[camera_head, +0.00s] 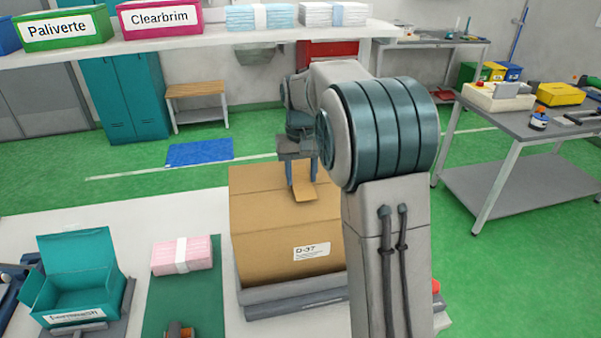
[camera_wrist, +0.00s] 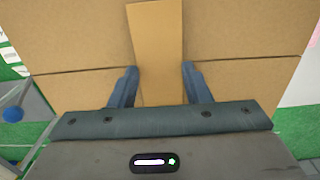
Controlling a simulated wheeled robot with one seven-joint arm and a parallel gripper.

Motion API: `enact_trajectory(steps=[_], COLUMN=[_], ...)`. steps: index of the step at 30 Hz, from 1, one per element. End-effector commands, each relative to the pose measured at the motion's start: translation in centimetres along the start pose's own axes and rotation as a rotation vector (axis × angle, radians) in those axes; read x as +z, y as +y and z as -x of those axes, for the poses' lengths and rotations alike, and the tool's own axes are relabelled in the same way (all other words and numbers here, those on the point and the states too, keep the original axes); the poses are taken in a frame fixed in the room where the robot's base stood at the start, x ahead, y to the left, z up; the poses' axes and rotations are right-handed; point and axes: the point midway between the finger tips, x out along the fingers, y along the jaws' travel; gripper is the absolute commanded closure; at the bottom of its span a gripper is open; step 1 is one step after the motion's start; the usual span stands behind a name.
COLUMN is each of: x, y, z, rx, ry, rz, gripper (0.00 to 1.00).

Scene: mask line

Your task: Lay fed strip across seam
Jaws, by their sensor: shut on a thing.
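A large brown carton (camera_head: 275,230) labelled D-37 stands on a grey base on the white table. It fills most of the wrist view (camera_wrist: 60,40), where a dark seam (camera_wrist: 80,71) runs crosswise over its top. My gripper (camera_head: 303,178) is above the carton top, its two blue fingers pointing down. In the wrist view my gripper (camera_wrist: 159,72) is shut on a tan strip (camera_wrist: 156,35). The strip (camera_head: 304,194) reaches out past the fingertips and crosses the seam line in the picture. I cannot tell whether it touches the carton.
An open teal box (camera_head: 80,285) and a pink banded pack (camera_head: 183,256) on a green mat (camera_head: 160,312) stand left of the carton. A shelf (camera_head: 250,34) with labelled boxes crosses the back. A grey side table (camera_head: 540,125) holds tools at right.

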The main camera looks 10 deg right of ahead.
Motion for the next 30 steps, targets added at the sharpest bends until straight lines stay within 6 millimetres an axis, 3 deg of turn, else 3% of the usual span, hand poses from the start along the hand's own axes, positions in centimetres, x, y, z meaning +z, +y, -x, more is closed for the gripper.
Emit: enact_trajectory(steps=[13,14,16,22,24,30], x=[0.18,0.18,0.18,0.18,0.18,0.18], y=[0.02,0.02,0.02,0.02,0.02,0.01], z=[0.01,0.01,0.01,0.01,0.01,0.01], rx=[0.000,0.000,0.000,0.000,0.000,0.000], ry=[0.000,0.000,0.000,0.000,0.000,0.000], rz=[0.000,0.000,0.000,0.000,0.000,0.000], gripper=[0.77,0.48,0.31,0.31,0.13,0.13])
